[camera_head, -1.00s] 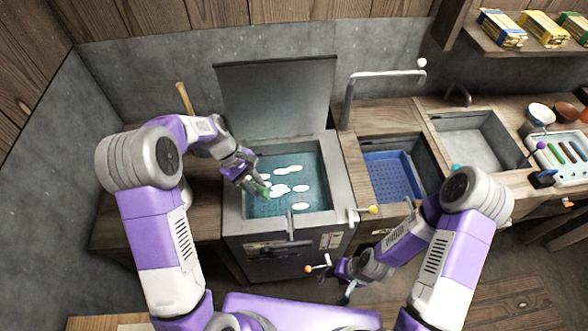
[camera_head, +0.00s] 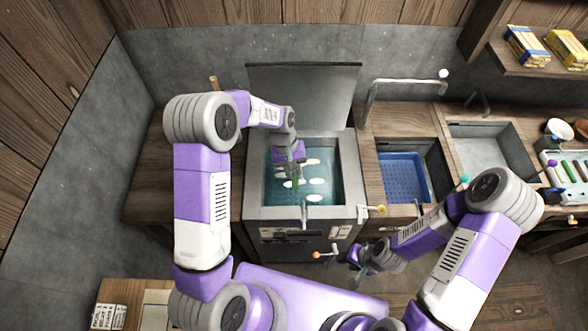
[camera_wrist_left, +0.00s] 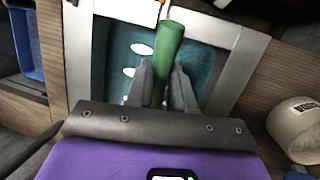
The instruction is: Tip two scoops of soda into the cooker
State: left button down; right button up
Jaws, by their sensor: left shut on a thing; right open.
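The cooker (camera_head: 352,170) is an open grey box with its lid raised at the back and teal liquid (camera_head: 325,170) inside. Several white oval patches show in the liquid. My left gripper (camera_head: 294,175) is over the cooker's opening, shut on a green handle (camera_wrist_left: 168,48), likely the scoop's. A pale round tub (camera_wrist_left: 292,128) with a label stands beside the cooker in the left wrist view. My right gripper (camera_head: 358,256) is open, low in front of the cooker.
A blue perforated basket (camera_head: 403,178) sits in the basin right of the cooker, under a tap (camera_head: 405,80). A grey sink (camera_head: 487,148) lies further right. A valve with a yellow knob (camera_head: 380,209) juts from the cooker's right front.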

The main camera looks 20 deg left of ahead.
pick_arm(q)
notch_tip(320, 180, down, 2)
jog(key=shift+s+a+f+t+b, duration=0.1)
jog(key=shift+t+b, duration=0.2)
jog(key=shift+b, duration=0.7)
jog(key=shift+s+a+f+n+t+h+b, duration=0.25)
jog(key=shift+t+h+b, duration=0.75)
jog(key=shift+h+b, duration=2.15)
jog(key=shift+s+a+f+n+t+h+b, duration=0.25)
jog(key=shift+t+h+b, duration=1.05)
jog(key=shift+b, duration=3.4)
jog(key=shift+w+a+f+n+t+h+b, duration=0.1)
jog(key=shift+a+f+n+t+h+b, duration=0.35)
jog(key=shift+h+b, duration=2.85)
pick_arm(e)
notch_tip(320, 180, down, 26)
jog(key=b, duration=0.1)
jog(key=shift+f, duration=0.25)
pick_arm(q)
jog(key=shift+d+r+t+y, duration=0.2)
jog(key=shift+r+t+y, duration=0.1)
jog(key=shift+y, duration=0.35)
